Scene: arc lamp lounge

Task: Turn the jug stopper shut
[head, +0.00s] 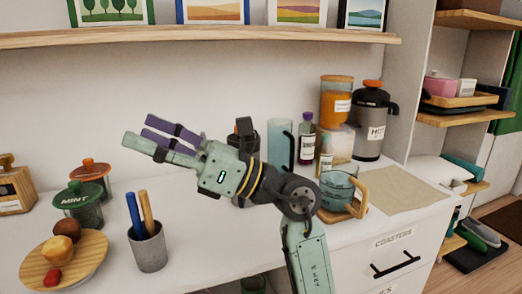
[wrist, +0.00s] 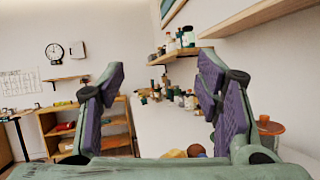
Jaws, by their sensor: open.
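A dark insulated jug (head: 370,128) marked HOT stands upright at the back right of the white counter. Its orange stopper (head: 373,84) sits on top; I cannot tell whether it is turned shut. My gripper (head: 142,136) is raised above the counter's left part, well to the left of the jug and pointing away from it. It also shows in the wrist view (wrist: 160,100), with its two purple-padded fingers spread wide and nothing between them. The jug does not show clearly in the wrist view.
Left of the jug stand an orange-filled container (head: 336,98), a dark bottle (head: 306,138) and a blue cylinder (head: 280,144). A glass pot (head: 338,186) is in front. A beige mat (head: 402,188) lies bare at right. A picture shelf (head: 230,34) runs above.

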